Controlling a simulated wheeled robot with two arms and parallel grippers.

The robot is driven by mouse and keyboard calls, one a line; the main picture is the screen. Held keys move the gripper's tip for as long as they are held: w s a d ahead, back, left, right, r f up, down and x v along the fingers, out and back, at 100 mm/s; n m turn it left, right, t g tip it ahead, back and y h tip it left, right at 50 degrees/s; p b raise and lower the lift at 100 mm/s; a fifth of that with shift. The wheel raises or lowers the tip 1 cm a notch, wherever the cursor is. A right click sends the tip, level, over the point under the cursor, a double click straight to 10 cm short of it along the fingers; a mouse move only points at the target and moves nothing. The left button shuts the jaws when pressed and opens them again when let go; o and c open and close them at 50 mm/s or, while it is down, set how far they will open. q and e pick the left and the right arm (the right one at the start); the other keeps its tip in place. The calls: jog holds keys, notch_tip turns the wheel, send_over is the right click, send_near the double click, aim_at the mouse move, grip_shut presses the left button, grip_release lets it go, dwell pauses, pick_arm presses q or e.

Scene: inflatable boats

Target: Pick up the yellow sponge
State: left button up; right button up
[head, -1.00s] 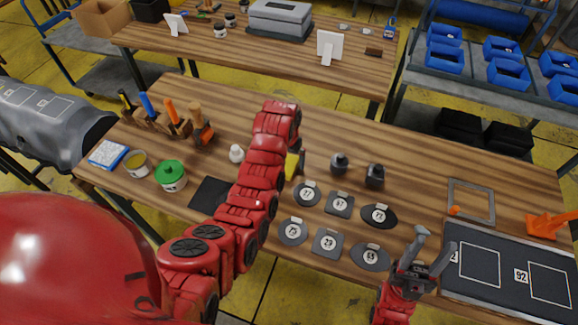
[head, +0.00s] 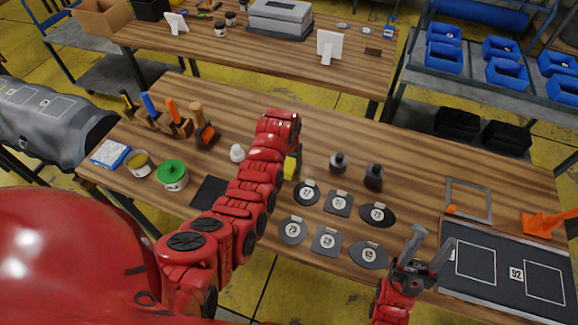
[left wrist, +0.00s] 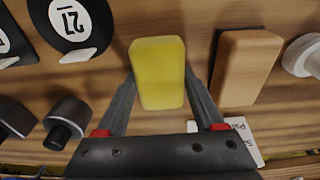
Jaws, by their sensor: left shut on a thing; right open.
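The yellow sponge (head: 290,167) shows beside my left arm in the head view, partly hidden by that arm. In the left wrist view the sponge (left wrist: 158,72) stands between the two fingers of my left gripper (left wrist: 160,78), which is shut on it. Whether it touches the table or hangs just above it, I cannot tell. In the head view my left gripper is mostly hidden behind its own red arm.
A tan block (left wrist: 245,65) stands close to the right of the sponge in the left wrist view. Several numbered dark patches (head: 326,242) lie in front. Two dark bottles (head: 373,178) stand to the right. A green-lidded tub (head: 172,175) is at the left.

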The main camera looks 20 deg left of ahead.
aim_at(289, 163)
pick_arm(q)
jog(key=shift+c, duration=1.3)
jog(key=shift+r+b, duration=0.4)
jog(key=shift+r, duration=0.25)
notch_tip(289, 163, up, 6)
jog(key=b, duration=0.2)
jog(key=shift+w+f+b, duration=0.1)
jog(key=shift+b, duration=0.2)
notch_tip(289, 163, up, 2)
jog(key=shift+r+p, duration=0.1)
jog(key=shift+p, duration=0.8)
jog(key=shift+r, duration=0.35)
